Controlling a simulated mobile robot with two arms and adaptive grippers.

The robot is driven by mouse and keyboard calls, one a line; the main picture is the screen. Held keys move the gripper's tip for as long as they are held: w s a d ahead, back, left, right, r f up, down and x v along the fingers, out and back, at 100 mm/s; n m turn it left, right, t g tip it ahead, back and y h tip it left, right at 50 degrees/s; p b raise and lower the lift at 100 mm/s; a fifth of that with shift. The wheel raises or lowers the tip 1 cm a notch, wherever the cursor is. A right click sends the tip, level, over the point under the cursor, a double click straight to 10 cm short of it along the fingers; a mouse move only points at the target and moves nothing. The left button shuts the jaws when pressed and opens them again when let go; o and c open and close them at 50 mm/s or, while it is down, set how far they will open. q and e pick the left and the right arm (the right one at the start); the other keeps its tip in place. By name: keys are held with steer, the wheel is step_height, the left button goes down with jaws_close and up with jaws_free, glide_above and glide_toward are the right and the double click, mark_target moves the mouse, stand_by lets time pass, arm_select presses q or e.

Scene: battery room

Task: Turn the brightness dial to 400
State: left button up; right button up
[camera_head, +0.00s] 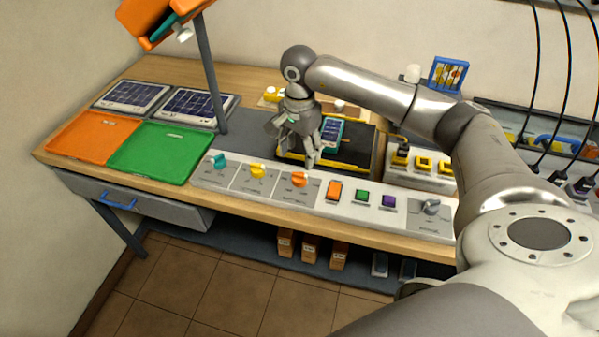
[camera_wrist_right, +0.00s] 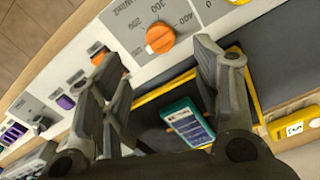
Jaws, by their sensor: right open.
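The orange dial (camera_head: 299,179) sits on the white front panel. My right gripper (camera_head: 312,158) is above and behind this dial, pointing down. In the right wrist view my right gripper (camera_wrist_right: 160,68) has its fingers spread wide, with nothing between the tips, and the dial shows beyond them. My left gripper is in neither view.
A teal dial (camera_head: 217,161) and a yellow dial (camera_head: 257,171) are left of it. An orange switch (camera_head: 334,189), green button (camera_head: 362,195), purple button (camera_head: 388,200) and grey dial (camera_head: 431,207) are right. A teal meter (camera_head: 332,131) lies behind.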

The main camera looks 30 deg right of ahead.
mark_target(299, 173)
step_height(299, 173, down, 9)
steer(key=shift+r+p, duration=0.1)
steer(key=shift+p, duration=1)
steer(key=c, duration=1.1)
steer(key=shift+o, duration=0.2)
